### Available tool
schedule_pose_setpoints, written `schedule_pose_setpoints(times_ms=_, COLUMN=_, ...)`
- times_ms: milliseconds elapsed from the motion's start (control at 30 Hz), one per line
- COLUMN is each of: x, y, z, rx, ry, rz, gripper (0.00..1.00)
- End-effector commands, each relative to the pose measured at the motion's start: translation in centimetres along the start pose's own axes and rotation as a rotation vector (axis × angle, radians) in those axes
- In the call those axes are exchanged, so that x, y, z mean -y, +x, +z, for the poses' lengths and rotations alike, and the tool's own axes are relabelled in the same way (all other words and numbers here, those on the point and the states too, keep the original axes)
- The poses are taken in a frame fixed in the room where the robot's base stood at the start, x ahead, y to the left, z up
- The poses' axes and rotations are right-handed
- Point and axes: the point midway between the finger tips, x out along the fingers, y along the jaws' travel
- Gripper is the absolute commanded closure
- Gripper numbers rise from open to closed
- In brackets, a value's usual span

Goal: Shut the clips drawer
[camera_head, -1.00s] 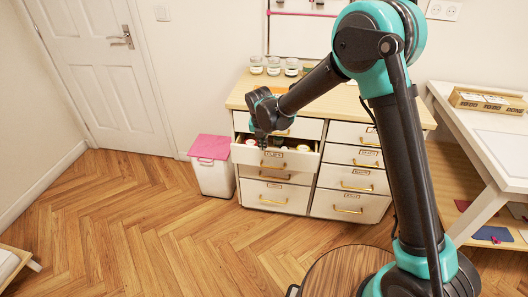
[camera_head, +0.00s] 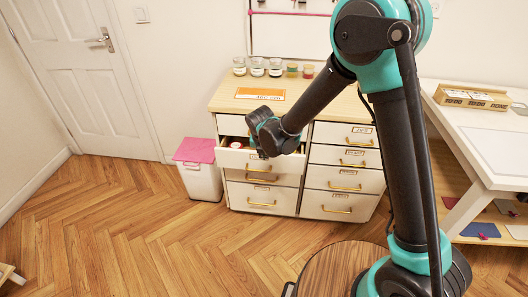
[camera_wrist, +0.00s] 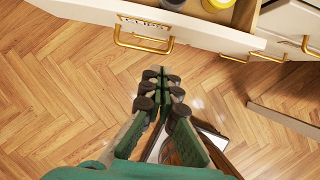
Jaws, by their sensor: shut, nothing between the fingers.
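The clips drawer (camera_head: 232,158) is in the left column of the white cabinet and stands pulled out. Its CLIPS label and brass handle (camera_wrist: 143,43) show at the top of the wrist view. Round items, one with a yellow rim (camera_wrist: 216,4), sit inside. My gripper (camera_head: 263,156) is in front of the drawer's face in the head view and hides part of it. In the wrist view my gripper (camera_wrist: 163,75) is shut and empty, with its tips just short of the handle and apart from it in the picture. The arm hides part of the drawer's inside.
The cabinet's wooden top (camera_head: 315,104) holds several jars (camera_head: 257,67) and an orange-and-white card (camera_head: 260,94). A white bin with a pink lid (camera_head: 197,160) stands left of the cabinet. A white table (camera_head: 490,140) is at the right. The wooden floor before the drawer is clear.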

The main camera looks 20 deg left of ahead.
Motion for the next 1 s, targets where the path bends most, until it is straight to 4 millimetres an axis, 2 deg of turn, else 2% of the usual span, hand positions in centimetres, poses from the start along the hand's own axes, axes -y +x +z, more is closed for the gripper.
schedule_pose_setpoints(times_ms=100, x=0.0, y=2.1, z=0.1, rx=0.0, ry=0.0, rz=0.0, gripper=1.0)
schedule_pose_setpoints(times_ms=333, x=0.0, y=5.7, z=0.3, rx=0.0, ry=0.002, rz=-0.001, gripper=1.0)
schedule_pose_setpoints(times_ms=433, x=0.1, y=6.1, z=1.9, rx=-0.001, ry=0.002, rz=-0.001, gripper=1.0)
schedule_pose_setpoints(times_ms=600, x=0.0, y=6.7, z=3.3, rx=-0.001, ry=0.001, rz=0.0, gripper=1.0)
schedule_pose_setpoints(times_ms=1000, x=0.0, y=6.8, z=3.7, rx=-0.001, ry=0.0, rz=0.0, gripper=1.0)
